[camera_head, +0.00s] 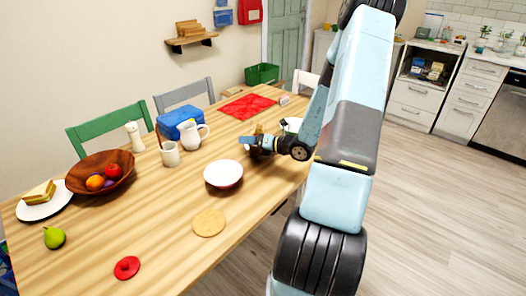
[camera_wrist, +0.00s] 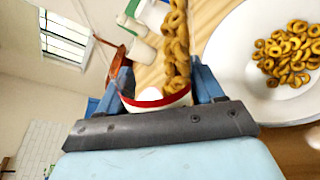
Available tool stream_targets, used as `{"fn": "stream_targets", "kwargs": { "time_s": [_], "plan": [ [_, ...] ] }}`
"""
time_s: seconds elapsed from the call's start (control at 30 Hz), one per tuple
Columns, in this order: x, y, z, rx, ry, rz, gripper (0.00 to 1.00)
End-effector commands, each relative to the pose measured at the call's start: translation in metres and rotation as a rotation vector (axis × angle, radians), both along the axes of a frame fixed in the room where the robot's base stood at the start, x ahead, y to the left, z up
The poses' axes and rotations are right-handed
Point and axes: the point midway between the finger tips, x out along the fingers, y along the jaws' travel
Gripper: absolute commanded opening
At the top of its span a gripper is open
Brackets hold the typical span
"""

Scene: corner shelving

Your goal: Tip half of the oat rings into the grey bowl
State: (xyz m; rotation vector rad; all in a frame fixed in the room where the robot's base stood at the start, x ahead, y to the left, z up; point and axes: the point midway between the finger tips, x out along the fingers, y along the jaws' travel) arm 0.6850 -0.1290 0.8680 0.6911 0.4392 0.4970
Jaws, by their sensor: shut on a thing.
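My gripper (camera_wrist: 160,90) is shut on a white container with a red rim (camera_wrist: 178,98), which is tilted on its side. A column of oat rings (camera_wrist: 176,45) runs out past its rim in the wrist view. A pale grey-white bowl (camera_wrist: 230,75) lies to the right there, with a pile of oat rings (camera_wrist: 288,55) inside. In the head view my gripper (camera_head: 257,144) is over the table's right side and largely hides the container. A pale dish (camera_head: 291,124) shows partly behind it; I cannot tell whether it is the same bowl.
A white bowl with a dark red outside (camera_head: 223,174) stands close to the gripper's left. A mug (camera_head: 170,154), a white pitcher (camera_head: 192,135) and a blue box (camera_head: 178,121) are farther left. A round tan mat (camera_head: 209,222) and a red lid (camera_head: 127,267) lie nearer, with clear table around.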

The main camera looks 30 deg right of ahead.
Motion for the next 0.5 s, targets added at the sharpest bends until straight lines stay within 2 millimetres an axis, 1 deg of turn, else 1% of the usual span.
{"fn": "stream_targets", "kwargs": {
  "time_s": [0.03, 0.27, 0.5],
  "plan": [
    [0.0008, -0.0002, -0.0025, -0.016, -0.019, 0.000, 0.20],
    [0.0023, -0.0013, 0.0021, -0.120, -0.130, 0.002, 0.20],
    [-0.0027, 0.0036, 0.0039, -0.216, -0.235, 0.002, 0.20]
  ]
}}
